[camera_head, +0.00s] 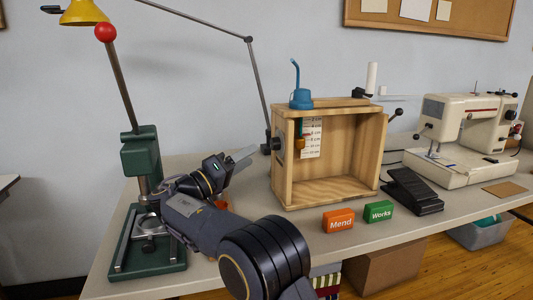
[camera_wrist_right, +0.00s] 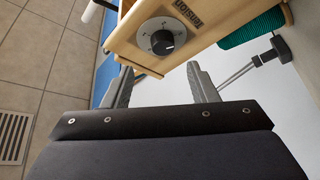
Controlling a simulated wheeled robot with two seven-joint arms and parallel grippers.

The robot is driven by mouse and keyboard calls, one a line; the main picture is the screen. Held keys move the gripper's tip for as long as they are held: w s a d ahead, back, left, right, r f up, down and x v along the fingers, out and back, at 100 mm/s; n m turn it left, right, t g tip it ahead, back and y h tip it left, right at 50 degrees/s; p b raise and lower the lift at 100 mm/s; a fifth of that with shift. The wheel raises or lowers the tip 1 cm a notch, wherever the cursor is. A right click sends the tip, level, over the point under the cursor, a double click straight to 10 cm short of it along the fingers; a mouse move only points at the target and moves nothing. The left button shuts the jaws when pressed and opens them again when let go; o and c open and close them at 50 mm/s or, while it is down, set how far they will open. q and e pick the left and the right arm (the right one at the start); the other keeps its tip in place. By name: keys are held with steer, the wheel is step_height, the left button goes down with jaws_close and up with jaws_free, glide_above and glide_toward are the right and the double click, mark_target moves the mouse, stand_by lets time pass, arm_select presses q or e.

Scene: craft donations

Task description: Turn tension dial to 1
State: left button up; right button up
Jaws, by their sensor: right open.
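The tension dial (camera_wrist_right: 163,40) is a black knob on a round silver plate on the side of the wooden box, beside a "TENSION" label. In the head view the dial (camera_head: 279,143) shows as a small dark knob on the box's left side. My right gripper (camera_wrist_right: 159,68) is open and empty, with its fingers apart, short of the dial and not touching it. In the head view my right gripper (camera_head: 242,155) points at that side of the box. The dial's numbers and setting are too small to read. My left gripper is not in view.
The open wooden box (camera_head: 283,185) stands on the table (camera_head: 260,240). A green press (camera_head: 140,155) with a red-knobbed lever stands left of my arm. Orange "Mend" (camera_head: 338,220) and green "Works" (camera_head: 378,212) blocks, a black pedal (camera_head: 412,190) and a sewing machine (camera_head: 465,125) are to the right.

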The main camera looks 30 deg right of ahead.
mark_target(272, 145)
steer(key=x, duration=0.4)
steer(key=b+x, duration=0.1)
steer(key=x, duration=0.1)
steer(key=shift+d+f, duration=0.2)
steer(key=shift+f, duration=0.15)
steer(key=shift+d+r, duration=0.2)
steer(key=shift+d, duration=0.35)
